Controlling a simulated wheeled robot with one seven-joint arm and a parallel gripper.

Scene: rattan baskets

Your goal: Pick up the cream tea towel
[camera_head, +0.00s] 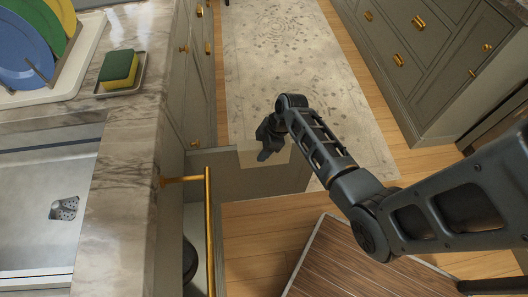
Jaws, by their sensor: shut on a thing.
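The cream tea towel (248,159) shows as a small pale patch at the top edge of an open grey cabinet door (240,183), in the middle of the head view. My gripper (265,153) points down at that edge and is shut on the towel. The gripper covers the middle of the towel. Whether the towel still touches the door, I cannot tell.
A brass rail (208,230) stands close left of the door. The marble counter (125,170) holds a sink (40,215), a sponge (119,70) and a rack of plates (30,50). A patterned rug (290,70) lies beyond, with clear floor.

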